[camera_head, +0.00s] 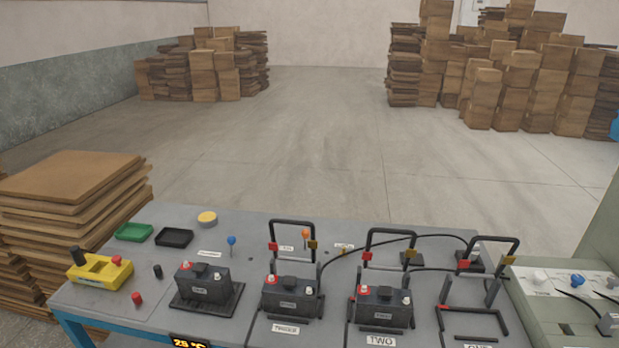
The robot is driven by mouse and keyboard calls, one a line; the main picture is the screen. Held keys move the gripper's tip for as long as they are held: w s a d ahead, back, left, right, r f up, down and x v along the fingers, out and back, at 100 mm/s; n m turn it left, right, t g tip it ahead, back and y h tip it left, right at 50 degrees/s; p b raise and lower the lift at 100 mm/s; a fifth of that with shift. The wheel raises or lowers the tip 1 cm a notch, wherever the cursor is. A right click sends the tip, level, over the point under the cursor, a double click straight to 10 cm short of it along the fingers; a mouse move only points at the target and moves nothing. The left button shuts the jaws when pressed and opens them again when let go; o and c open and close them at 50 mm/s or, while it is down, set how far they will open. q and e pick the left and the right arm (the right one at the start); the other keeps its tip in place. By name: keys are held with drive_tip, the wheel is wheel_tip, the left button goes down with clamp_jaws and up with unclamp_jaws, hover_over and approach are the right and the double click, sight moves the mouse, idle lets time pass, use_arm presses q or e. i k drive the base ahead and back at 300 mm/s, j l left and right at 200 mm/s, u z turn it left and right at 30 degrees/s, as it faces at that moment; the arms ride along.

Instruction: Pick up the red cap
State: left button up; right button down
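A small red cap (137,298) sits on the grey table (95,303) at the front left, in front of the yellow device (100,273). A similar small black cap (157,271) stands behind it and to the right. The red cap stands apart from the things around it. Neither of my grippers shows in the head view.
A battery on a black tray (203,284) is right of the caps. Batteries stand at spots THREE (290,297) and TWO (382,306); the frame (474,323) at the right is empty. Green (134,232) and black trays (174,238) lie behind.

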sight(137, 297)
drive_tip(key=u, duration=1.3)
drive_tip(key=i+j+z, duration=0.15)
drive_tip(key=z, duration=0.2)
drive_tip(key=i+j+z, duration=0.15)
drive_tip(key=z, duration=0.25)
drive_tip(key=i+j+z, duration=0.1)
drive_tip(key=j+z, duration=0.25)
